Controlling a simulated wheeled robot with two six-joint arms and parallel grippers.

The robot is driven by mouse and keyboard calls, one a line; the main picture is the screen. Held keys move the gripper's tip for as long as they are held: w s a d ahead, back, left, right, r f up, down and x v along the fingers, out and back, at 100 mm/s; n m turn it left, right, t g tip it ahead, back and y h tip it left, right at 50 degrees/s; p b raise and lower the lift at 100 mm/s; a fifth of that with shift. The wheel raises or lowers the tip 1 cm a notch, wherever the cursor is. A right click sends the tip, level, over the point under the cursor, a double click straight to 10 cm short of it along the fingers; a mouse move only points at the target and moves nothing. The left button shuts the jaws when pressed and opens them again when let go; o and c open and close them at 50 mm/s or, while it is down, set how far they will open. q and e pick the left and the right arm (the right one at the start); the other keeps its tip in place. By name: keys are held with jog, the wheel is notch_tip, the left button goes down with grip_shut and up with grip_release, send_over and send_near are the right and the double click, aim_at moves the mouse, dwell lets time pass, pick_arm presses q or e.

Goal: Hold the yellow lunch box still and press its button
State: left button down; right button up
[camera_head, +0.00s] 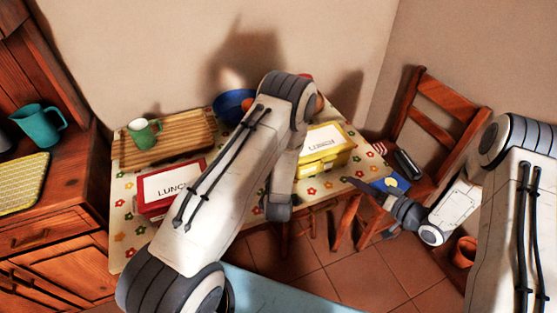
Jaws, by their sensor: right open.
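The yellow lunch box (340,157) stands upright on the right part of the flowered table. Its pale lid carries dark lettering, and its lid looks shut. I cannot make out its button, and my left arm covers part of its left side. My right gripper (362,187) reaches in from the right, empty and open, its tips pointing left. In the picture it is just below and right of the box, apart from it. My left arm arches across the middle, with its wrist end just left of the box; its gripper fingers do not show.
A red lunch box (170,186) sits left of my left arm on the flowered table (128,225). Behind are a wooden tray (185,150), a green cup (143,133) and a blue bowl (231,103). A wooden chair (438,130) holding small objects stands at right.

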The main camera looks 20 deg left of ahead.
dwell(0.5)
jog(key=shift+s, duration=0.1)
jog(key=c, duration=0.6)
jog(key=shift+s+a+m, duration=0.1)
jog(key=shift+s+m, duration=0.25)
jog(key=shift+m, duration=0.45)
grip_shut()
jog(key=s+d+r+m+t+h, duration=0.1)
jog(key=s+m+t+h, duration=0.2)
jog(key=s+m, duration=0.3)
jog(key=m, duration=0.5)
jog(key=shift+s+d+h, duration=0.15)
jog(key=shift+s+h, duration=0.05)
jog(key=shift+h, duration=0.2)
jog(key=shift+r, duration=0.1)
